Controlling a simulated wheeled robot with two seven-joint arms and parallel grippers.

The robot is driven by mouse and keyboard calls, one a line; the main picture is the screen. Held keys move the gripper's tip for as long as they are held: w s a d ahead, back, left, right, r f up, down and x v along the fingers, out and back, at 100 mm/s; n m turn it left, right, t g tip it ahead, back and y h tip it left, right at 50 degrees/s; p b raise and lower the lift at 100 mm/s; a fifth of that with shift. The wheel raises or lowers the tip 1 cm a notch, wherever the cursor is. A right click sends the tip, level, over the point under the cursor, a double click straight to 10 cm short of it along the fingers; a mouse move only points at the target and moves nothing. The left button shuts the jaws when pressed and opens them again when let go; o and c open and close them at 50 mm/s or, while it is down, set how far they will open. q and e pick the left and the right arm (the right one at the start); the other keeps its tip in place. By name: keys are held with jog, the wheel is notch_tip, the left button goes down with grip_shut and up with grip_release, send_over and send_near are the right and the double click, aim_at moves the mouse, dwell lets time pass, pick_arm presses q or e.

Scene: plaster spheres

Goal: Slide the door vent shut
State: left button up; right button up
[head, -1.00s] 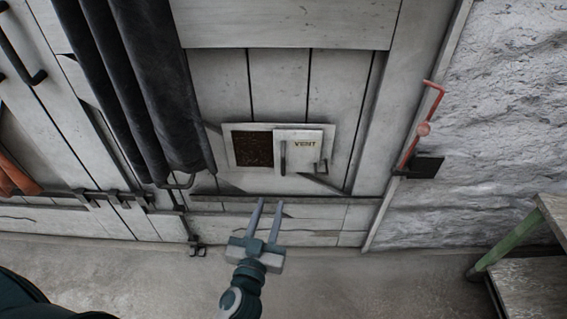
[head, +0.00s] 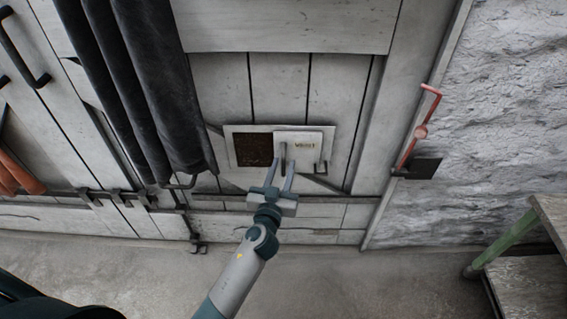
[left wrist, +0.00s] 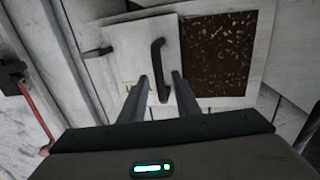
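The door vent is a pale framed unit low on the grey plank door. Its sliding panel (head: 312,140), lettered VENT, covers the right part, and a dark speckled opening (head: 253,150) shows at the left. In the left wrist view the picture is turned over, with the panel (left wrist: 122,45) left and the opening (left wrist: 218,50) right. A dark upright handle (left wrist: 156,62) is on the panel. My left gripper (head: 282,163) is open at the handle. In the wrist view its fingertips (left wrist: 161,76) lie either side of the handle, with gaps visible. My right gripper is not in view.
Dark rolled cloths (head: 155,90) hang left of the vent. A small hook-like stop (head: 320,167) is at the panel's right. A red lever (head: 421,132) is on the door frame's right. A bench with a green leg (head: 505,245) stands at right. The floor before the door is clear.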

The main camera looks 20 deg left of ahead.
pick_arm(q)
jog(key=shift+w+a, duration=0.1)
jog(key=shift+w, duration=0.7)
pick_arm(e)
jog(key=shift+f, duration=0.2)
